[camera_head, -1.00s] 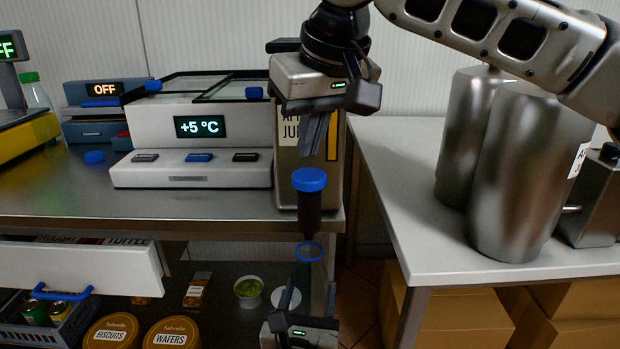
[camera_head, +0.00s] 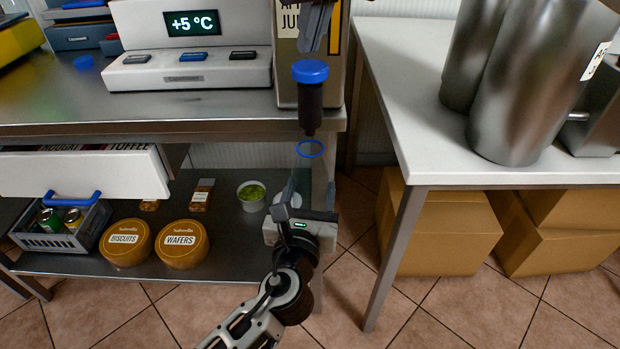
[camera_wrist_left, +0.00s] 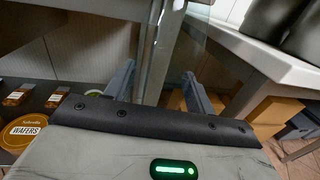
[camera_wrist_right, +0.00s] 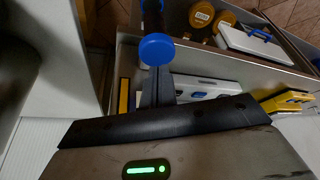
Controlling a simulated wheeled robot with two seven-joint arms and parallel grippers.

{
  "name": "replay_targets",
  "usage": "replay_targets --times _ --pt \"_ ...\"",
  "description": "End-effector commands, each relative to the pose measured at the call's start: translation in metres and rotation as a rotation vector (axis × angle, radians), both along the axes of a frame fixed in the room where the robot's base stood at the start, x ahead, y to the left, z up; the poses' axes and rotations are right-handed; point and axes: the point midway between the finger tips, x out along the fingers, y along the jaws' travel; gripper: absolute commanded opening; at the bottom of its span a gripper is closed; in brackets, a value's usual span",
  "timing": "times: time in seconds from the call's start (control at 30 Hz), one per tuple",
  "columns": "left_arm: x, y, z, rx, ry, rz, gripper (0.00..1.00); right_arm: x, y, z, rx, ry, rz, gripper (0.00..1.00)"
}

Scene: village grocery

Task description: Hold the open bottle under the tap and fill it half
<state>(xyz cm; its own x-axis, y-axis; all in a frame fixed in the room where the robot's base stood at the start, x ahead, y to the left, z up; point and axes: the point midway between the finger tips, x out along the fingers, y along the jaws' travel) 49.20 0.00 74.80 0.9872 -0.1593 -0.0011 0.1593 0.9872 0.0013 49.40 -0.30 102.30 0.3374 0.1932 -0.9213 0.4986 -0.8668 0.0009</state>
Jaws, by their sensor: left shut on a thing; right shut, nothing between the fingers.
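The tap is a dark spout (camera_head: 309,108) with a blue cap (camera_head: 310,71) on the front of the juice dispenser (camera_head: 287,88); the cap also shows in the right wrist view (camera_wrist_right: 157,48). My left gripper (camera_wrist_left: 160,88) is shut on a clear bottle (camera_wrist_left: 160,50), held roughly upright below the tap. A blue ring (camera_head: 310,149) at the bottle's mouth sits just under the spout. I cannot tell whether liquid is inside. My right gripper (camera_head: 316,30) is shut and empty, pointing down just above the blue cap; its fingers show in the right wrist view (camera_wrist_right: 158,88).
A cooler unit reading +5 °C (camera_head: 192,22) stands left of the dispenser. A white table (camera_head: 410,120) with metal canisters (camera_head: 540,90) is at right, cardboard boxes (camera_head: 440,235) beneath.

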Motion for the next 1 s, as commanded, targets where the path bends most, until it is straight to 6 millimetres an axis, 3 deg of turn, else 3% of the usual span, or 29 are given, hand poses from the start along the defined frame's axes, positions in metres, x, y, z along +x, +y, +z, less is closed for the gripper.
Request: replay_targets --times 1.0 --pt "0.0 0.0 0.0 0.0 0.0 0.0 0.33 0.0 0.0 -0.014 0.001 0.002 -0.001 0.0"
